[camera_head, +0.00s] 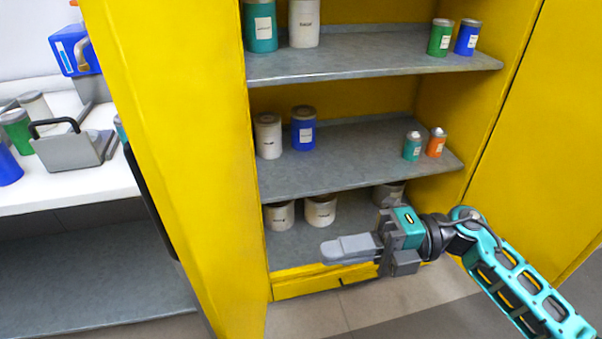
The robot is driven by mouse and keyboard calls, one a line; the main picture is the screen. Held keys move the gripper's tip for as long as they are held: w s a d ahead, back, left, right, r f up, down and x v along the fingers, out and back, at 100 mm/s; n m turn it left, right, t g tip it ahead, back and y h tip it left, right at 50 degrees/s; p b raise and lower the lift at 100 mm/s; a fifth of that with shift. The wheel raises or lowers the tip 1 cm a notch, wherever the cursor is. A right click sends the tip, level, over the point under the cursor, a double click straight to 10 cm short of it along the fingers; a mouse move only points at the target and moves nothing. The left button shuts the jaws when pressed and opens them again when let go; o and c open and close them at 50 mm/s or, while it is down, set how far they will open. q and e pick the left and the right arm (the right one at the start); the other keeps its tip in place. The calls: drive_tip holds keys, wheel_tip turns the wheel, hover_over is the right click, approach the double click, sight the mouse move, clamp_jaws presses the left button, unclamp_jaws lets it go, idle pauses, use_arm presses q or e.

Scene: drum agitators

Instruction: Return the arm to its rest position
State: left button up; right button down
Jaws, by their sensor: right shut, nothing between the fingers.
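My right gripper (350,248) is shut and empty. It points left in front of the bottom shelf of the yellow cabinet (180,130). My right arm (515,285) is teal and grey and comes in from the lower right corner, stretched out before the cabinet opening. The gripper and wrist hide part of the bottom shelf and partly cover a grey container (388,193) there. My left gripper is not in view.
The cabinet's middle shelf (350,160) and top shelf (380,65) hold several cans and bottles. White containers (320,210) stand on the bottom shelf. The yellow door (545,130) is at right. A white bench (100,175) with a metal box (70,148) is at left.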

drive_tip(key=w+d+f+m+t+h, duration=0.25)
drive_tip(key=m+t, duration=0.35)
drive_tip(key=m, duration=0.3)
drive_tip(key=w+d+f+m+t+h+p, duration=0.1)
drive_tip(key=d+f+m+t+h, duration=0.1)
drive_tip(key=m+t+h, duration=0.4)
drive_tip(key=w+d+f+m+t+h, duration=0.1)
drive_tip(key=w+d+f+m+t, duration=0.1)
drive_tip(key=m+t, duration=0.7)
drive_tip(key=s+d+f+m+g+h, duration=0.1)
drive_tip(key=s+f+m+g+h, duration=0.2)
drive_tip(key=f, duration=0.4)
drive_tip(key=s+d+f+m+g+h, duration=0.2)
drive_tip(key=s+f+m+g+h, duration=0.1)
drive_tip(key=s+f+m+g, duration=0.2)
drive_tip(key=s+f+m+p, duration=0.1)
drive_tip(key=s+f+m, duration=0.1)
drive_tip(key=s+f, duration=0.1)
drive_tip(key=shift+f+m, duration=0.3)
